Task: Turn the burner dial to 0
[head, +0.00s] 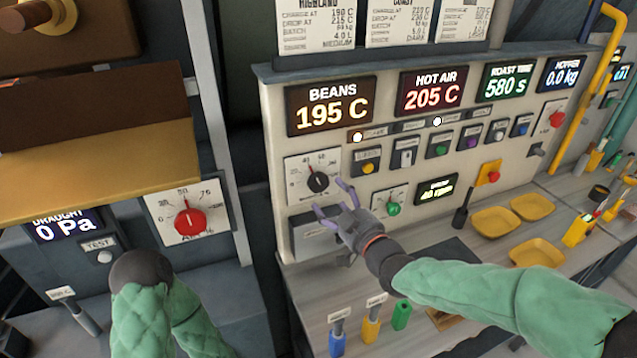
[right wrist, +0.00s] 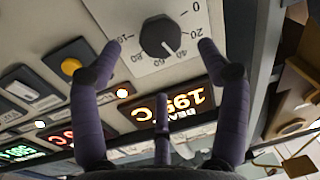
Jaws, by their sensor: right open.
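The burner dial is a black knob (head: 318,181) on a white scale plate, on the cream panel under the BEANS display. It also shows as the round black knob (right wrist: 160,37) in the right wrist view, where its white pointer mark points between 40 and 60. The 0 is at the scale's upper right there. My right gripper (head: 328,197) is open and empty, just in front of the dial in the head view. In the right wrist view its purple fingers (right wrist: 160,45) stand on both sides of the knob, with gaps. My left gripper is hidden behind its dark cuff.
A red dial (head: 189,220) is on the separate left panel. A small green knob (head: 393,209) is right of my right gripper. BEANS reads 195 C and HOT AIR 205 C.

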